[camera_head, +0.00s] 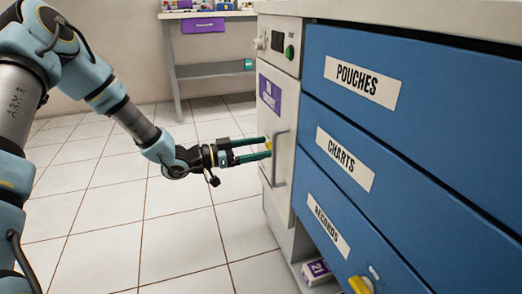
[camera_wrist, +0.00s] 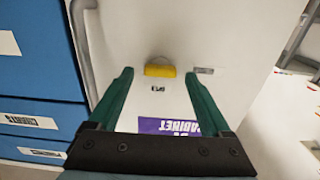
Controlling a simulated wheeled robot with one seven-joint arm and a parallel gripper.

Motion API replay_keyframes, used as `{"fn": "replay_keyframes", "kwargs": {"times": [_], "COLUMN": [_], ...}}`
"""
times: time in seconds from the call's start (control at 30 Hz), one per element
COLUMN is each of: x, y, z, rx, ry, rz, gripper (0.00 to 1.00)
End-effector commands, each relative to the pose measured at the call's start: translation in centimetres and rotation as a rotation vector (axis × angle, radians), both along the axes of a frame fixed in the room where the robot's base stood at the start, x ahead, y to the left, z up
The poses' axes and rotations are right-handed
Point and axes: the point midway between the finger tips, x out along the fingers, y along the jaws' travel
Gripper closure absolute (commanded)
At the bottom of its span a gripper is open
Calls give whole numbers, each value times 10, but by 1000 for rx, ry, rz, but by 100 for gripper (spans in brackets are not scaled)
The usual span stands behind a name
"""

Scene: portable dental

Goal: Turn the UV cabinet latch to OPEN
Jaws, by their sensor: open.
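The UV cabinet (camera_head: 281,85) is a white door with a purple sign (camera_head: 269,95) and a grey bar handle (camera_head: 282,160). The latch is a yellow bar (camera_wrist: 160,70) on a pale round base. In the wrist view, which shows the door upside down, the bar lies crosswise. A small label reading OPEN (camera_wrist: 158,88) sits by it, and another small label (camera_wrist: 204,70) is to its right, too small to read. My gripper (camera_head: 268,149) is open at the door, its green fingers on either side of the latch. I cannot tell whether they touch it.
Blue drawers marked POUCHES, CHARTS and RECORDS (camera_head: 328,225) stand right of the door. The lowest has a yellow piece (camera_head: 361,285) on it. A table (camera_head: 210,72) stands behind. The tiled floor (camera_head: 110,215) left of the cabinet is clear.

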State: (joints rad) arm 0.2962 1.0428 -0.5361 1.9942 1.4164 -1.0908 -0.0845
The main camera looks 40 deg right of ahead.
Motion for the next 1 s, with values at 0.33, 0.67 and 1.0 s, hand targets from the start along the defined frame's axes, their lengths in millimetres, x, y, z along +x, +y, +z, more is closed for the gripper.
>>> {"fn": "replay_keyframes", "kwargs": {"times": [0.33,0.67,1.0], "x": [-1,-1,-1], "y": [-2,-2,-2], "z": [0,0,0], "rx": [0,0,0], "ry": [0,0,0], "rz": [0,0,0], "gripper": [21,58,96]}}
